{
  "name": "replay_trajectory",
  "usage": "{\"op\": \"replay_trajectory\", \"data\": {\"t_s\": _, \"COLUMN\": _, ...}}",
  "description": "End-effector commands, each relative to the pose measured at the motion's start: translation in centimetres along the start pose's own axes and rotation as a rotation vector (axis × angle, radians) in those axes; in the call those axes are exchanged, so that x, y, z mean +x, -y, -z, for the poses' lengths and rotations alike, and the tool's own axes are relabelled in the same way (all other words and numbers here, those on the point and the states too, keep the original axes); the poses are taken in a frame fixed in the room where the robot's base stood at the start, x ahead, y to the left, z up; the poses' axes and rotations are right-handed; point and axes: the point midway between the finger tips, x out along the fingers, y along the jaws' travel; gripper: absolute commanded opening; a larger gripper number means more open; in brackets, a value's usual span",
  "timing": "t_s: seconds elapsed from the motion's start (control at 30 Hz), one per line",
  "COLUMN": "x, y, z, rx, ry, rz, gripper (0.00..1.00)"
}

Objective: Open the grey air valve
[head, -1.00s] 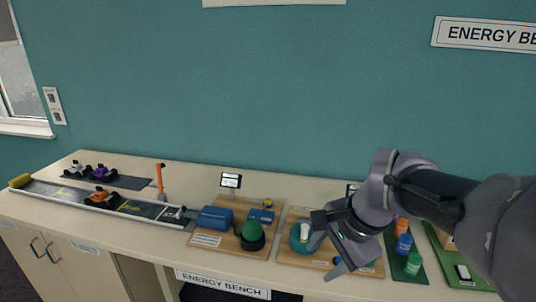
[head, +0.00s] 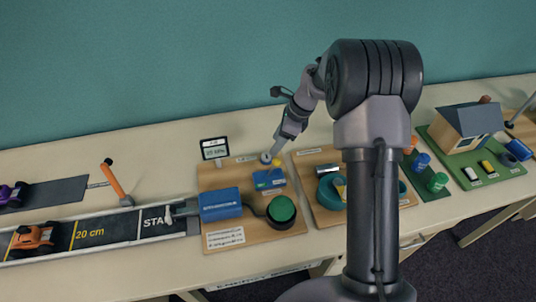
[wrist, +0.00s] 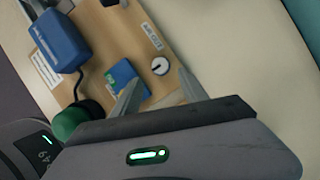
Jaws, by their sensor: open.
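The grey air valve (wrist: 160,66) is a small round knob with a dark line across its pale top, on the wooden board beside a blue block. In the head view the valve (head: 265,157) shows at the back right of that board, partly behind my fingers. My gripper (wrist: 157,80) is open and empty. In the wrist view its two fingertips lie on either side of the valve's near edge, with the knob just beyond them. In the head view my gripper (head: 275,155) points down close to the valve; I cannot tell whether it touches.
The board (head: 250,236) also carries a blue box (head: 220,204), a green dome button (head: 281,209) and a blue block (head: 268,179). A small display (head: 214,148) stands behind. A track with an orange car (head: 32,238) lies left; a house model (head: 466,128) stands right.

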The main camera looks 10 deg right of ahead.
Motion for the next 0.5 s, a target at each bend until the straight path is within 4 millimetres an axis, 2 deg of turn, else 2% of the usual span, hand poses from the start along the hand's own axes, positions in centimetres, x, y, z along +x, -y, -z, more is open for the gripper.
{"op": "replay_trajectory", "data": {"t_s": 0.03, "x": 1.8, "y": -0.1, "z": 0.1, "rx": -0.001, "ry": 0.000, "rz": -0.003, "gripper": 0.51}}
{"op": "replay_trajectory", "data": {"t_s": 0.2, "x": 5.2, "y": 0.0, "z": 0.1, "rx": -0.002, "ry": 0.000, "rz": 0.000, "gripper": 0.51}}
{"op": "replay_trajectory", "data": {"t_s": 0.33, "x": 6.2, "y": 0.0, "z": 0.0, "rx": -0.003, "ry": 0.000, "rz": 0.001, "gripper": 0.51}}
{"op": "replay_trajectory", "data": {"t_s": 0.5, "x": 6.4, "y": 0.0, "z": -0.1, "rx": -0.002, "ry": 0.000, "rz": 0.002, "gripper": 0.51}}
